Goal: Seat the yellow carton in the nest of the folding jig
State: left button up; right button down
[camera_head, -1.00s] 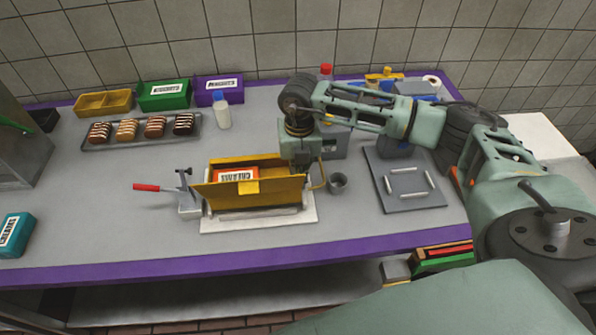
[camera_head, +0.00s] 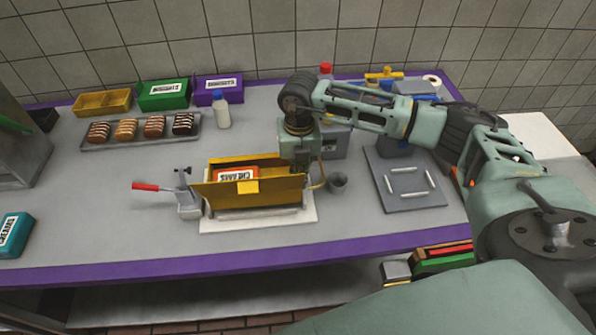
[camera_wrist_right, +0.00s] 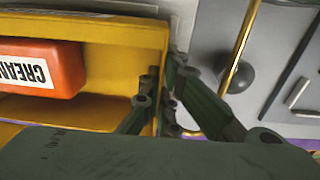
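The yellow carton (camera_head: 223,198) is open-topped and sits over the folding jig (camera_head: 296,221), a pale base with a grey clamp at its left. An orange box labelled CREAMS (camera_head: 237,174) shows inside the carton, and also in the right wrist view (camera_wrist_right: 60,85). My right gripper (camera_wrist_right: 163,80) points down at the carton's right end. Its fingers lie close on both sides of the yellow end wall (camera_wrist_right: 163,40) and look shut on it. The carton hides the nest, so I cannot tell whether it touches the bottom. My left gripper is not in view.
The jig's red-handled lever (camera_head: 148,187) sticks out left. A tray of cream bars (camera_head: 140,139) and a white bottle (camera_head: 221,112) stand behind.

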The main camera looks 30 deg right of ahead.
jog(key=shift+f+b, duration=1.15)
jog(key=shift+f, duration=0.05)
dwell(0.6)
jog(key=shift+r, duration=0.15)
jog(key=shift+r+p, duration=0.6)
jog(key=shift+r, duration=0.2)
jog(key=shift+b, duration=0.35)
dwell(1.2)
jog(key=shift+f+b, duration=0.75)
jog(key=shift+f, duration=0.2)
jog(key=c, duration=1.9)
grip_release()
jog(key=shift+o, duration=0.2)
notch_tip(320, 180, up, 12)
